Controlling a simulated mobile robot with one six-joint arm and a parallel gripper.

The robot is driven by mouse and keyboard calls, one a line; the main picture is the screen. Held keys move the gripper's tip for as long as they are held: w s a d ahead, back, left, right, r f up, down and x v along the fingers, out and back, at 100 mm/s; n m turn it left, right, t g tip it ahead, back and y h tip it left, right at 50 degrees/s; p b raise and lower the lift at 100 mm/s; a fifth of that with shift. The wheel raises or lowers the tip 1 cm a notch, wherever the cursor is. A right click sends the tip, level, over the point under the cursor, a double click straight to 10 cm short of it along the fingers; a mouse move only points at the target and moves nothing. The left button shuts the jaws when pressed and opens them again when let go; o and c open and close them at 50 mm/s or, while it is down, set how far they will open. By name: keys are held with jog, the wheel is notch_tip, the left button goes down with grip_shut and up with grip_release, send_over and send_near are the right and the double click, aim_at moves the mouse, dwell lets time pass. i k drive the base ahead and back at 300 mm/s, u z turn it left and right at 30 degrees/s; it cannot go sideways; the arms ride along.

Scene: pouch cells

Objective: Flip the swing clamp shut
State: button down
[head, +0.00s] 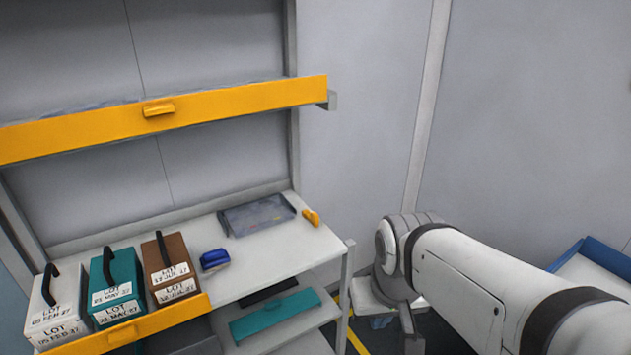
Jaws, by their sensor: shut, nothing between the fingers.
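No swing clamp can be clearly made out in the head view. A small orange piece (311,217) sits at the right end of the white shelf, beside a grey shallow tray; its kind is unclear. A yellow raised piece (158,110) is on the front of the upper yellow bar; I cannot tell what it is. My white arm comes in from the lower right and bends downward at its far joint. My gripper is not in view.
White, teal and brown LOT boxes (168,268) with black handles stand at the left of the white shelf (275,252). A blue object (215,260) lies beside them, and the grey tray (258,214) is behind. A teal item (275,316) lies on the lower shelf. A blue-edged surface (603,262) is at right.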

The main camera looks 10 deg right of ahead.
aim_at(314, 218)
jog(key=z, duration=0.25)
jog(key=i, duration=1.05)
jog(key=u, duration=0.4)
